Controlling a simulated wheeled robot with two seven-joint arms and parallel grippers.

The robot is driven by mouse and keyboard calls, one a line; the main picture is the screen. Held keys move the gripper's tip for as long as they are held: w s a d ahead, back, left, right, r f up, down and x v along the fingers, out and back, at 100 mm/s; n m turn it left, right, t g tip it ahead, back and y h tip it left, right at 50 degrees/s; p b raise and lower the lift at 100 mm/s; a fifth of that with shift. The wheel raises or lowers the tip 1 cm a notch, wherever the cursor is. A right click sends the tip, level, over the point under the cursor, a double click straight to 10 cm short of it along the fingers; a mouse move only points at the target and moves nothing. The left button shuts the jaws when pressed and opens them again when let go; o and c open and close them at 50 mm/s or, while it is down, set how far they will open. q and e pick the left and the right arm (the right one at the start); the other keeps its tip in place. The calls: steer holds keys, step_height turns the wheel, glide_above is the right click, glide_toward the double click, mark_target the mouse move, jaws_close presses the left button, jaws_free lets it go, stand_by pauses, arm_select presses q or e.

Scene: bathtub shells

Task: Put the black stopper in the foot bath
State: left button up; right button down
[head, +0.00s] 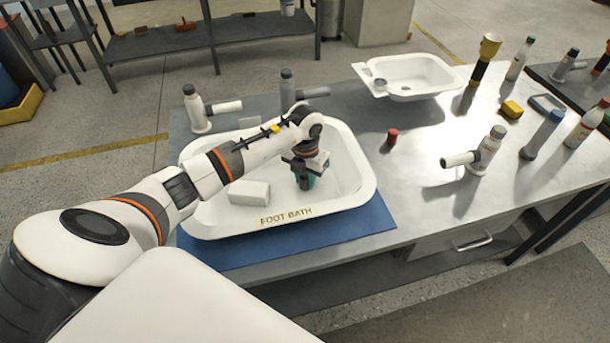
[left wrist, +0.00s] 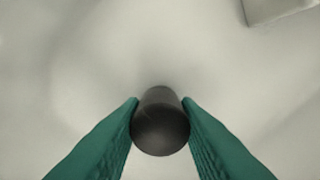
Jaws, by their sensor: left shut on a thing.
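The foot bath (head: 362,187) is a white tub with a "FOOT BATH" label on its front rim. It stands on a blue mat at the left of the metal table. My left gripper (head: 304,183) reaches down inside the tub's outline, right of its middle. In the left wrist view its green fingers (left wrist: 160,125) are shut on the black stopper (left wrist: 160,122), a dark rounded piece, with the pale tub surface beyond it. Whether the stopper touches the tub floor I cannot tell. In the head view the stopper is hidden by the gripper. My right gripper is not in view.
A white block (head: 249,193) lies in the tub, left of the gripper. A red stopper (head: 392,136) stands right of the tub. A smaller white basin (head: 428,79) is at the back. Several bottles and a yellow-topped item (head: 489,48) stand at the right.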

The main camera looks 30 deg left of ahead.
mark_target(305, 176)
arm_select(q)
steer(key=shift+f, duration=0.1)
steer(key=o, duration=1)
steer(key=shift+c, duration=0.2)
steer(key=shift+r, duration=0.3)
step_height(305, 176, up, 12)
steer(key=b, duration=0.1)
steer(key=shift+f, duration=0.2)
